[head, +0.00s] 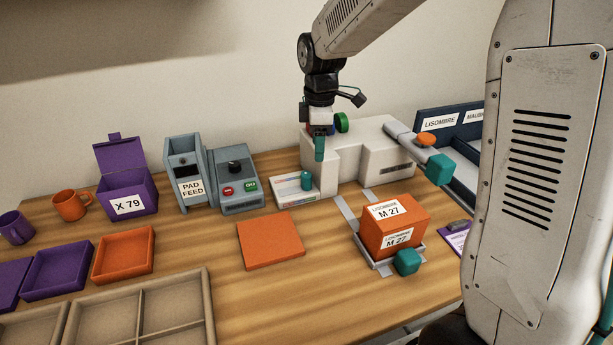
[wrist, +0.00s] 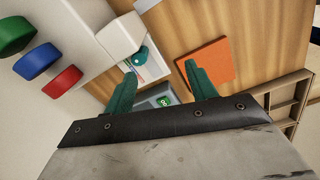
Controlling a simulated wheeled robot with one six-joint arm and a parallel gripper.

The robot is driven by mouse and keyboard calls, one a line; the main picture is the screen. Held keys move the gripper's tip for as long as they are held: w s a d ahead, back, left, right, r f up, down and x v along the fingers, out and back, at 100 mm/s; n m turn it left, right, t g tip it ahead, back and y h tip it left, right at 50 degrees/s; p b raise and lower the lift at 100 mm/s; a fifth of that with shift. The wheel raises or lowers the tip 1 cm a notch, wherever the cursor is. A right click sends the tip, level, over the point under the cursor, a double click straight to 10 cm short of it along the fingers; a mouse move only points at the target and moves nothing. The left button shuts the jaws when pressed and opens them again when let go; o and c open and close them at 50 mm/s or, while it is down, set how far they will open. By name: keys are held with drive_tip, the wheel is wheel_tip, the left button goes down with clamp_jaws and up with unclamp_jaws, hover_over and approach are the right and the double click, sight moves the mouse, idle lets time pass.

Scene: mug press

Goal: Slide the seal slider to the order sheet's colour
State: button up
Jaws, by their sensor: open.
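The seal slider is a small white box (head: 281,196) with coloured strips and a teal knob (head: 306,181) at its right part, beside the white press. The box and its teal knob (wrist: 141,56) also show in the wrist view, beyond my fingers. My gripper (head: 319,147) hangs above the slider, close to the press, pointing down. In the wrist view its teal fingers (wrist: 161,85) are apart with nothing held between them. A purple-edged sheet on a clip (head: 455,238), likely the order sheet, lies at the right, partly hidden by my body; its text is too small to read.
The white press (head: 365,150) stands just behind and right. Green (wrist: 17,34), blue (wrist: 37,61) and red (wrist: 62,82) knobs stick out near my gripper. An orange box (head: 412,222) sits on the press tray. The grey pad feed (head: 187,165) is at left; an orange pad (head: 270,240) lies in front.

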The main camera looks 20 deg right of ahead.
sight(306, 174)
drive_tip(key=w+f+n, duration=0.1)
drive_tip(key=w+f, duration=0.1)
drive_tip(key=w+f+n, duration=0.1)
drive_tip(key=w+f, duration=0.1)
drive_tip(key=w+f+n, duration=0.1)
drive_tip(key=w+f, duration=0.1)
drive_tip(key=shift+a+f, duration=0.35)
drive_tip(key=shift+a, duration=0.05)
wheel_tip(306, 174, down, 8)
drive_tip(key=shift+w+r, duration=0.1)
